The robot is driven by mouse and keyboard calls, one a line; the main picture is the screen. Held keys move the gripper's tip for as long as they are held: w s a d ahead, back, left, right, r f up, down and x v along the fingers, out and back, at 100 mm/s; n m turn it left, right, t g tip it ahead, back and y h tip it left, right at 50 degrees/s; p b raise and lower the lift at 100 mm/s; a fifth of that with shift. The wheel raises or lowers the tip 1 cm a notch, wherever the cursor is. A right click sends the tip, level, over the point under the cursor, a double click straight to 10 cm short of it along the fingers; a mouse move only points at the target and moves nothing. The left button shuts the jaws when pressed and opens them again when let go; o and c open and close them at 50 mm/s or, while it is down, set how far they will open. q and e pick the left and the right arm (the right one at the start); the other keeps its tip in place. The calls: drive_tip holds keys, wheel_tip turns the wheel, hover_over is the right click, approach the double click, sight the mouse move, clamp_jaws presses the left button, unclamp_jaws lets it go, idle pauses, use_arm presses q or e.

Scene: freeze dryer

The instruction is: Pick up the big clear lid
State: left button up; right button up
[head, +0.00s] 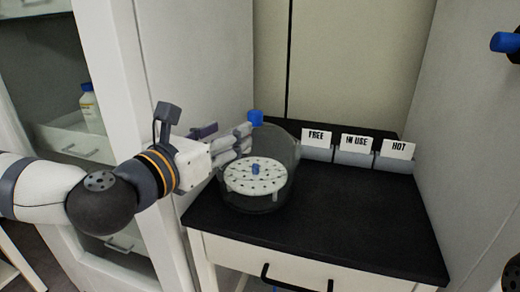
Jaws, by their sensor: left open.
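The big clear lid (287,145) is a see-through dome with a blue knob (256,117) on top. It appears to sit on a round clear vessel (262,205) on the black-topped bench. Inside is a white perforated plate (256,181) with a small blue piece at its middle. My left gripper (241,142) comes in from the left, open, with its fingers beside the lid's upper left side, just below the knob. The fingers hide part of the lid, and I cannot tell whether they touch it. My right gripper is not in view.
Signs reading FREE (316,137), IN USE (356,145) and HOT (397,149) stand along the bench's back. The black benchtop (350,220) is clear at front and right. A white cabinet (185,70) stands left, and a blue fitting (505,42) sits at upper right.

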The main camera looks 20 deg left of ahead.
sight(251, 118)
use_arm(q)
drive_tip(key=b+x, duration=0.2)
drive_tip(key=x, duration=0.2)
drive_tip(key=shift+w+d+r, duration=0.1)
drive_tip(key=shift+d, duration=0.05)
drive_tip(key=x, duration=0.6)
drive_tip(key=shift+w+a+f, duration=0.2)
drive_tip(key=shift+w+a, duration=0.05)
drive_tip(key=shift+w, duration=0.05)
drive_tip(key=shift+r, duration=0.1)
clamp_jaws()
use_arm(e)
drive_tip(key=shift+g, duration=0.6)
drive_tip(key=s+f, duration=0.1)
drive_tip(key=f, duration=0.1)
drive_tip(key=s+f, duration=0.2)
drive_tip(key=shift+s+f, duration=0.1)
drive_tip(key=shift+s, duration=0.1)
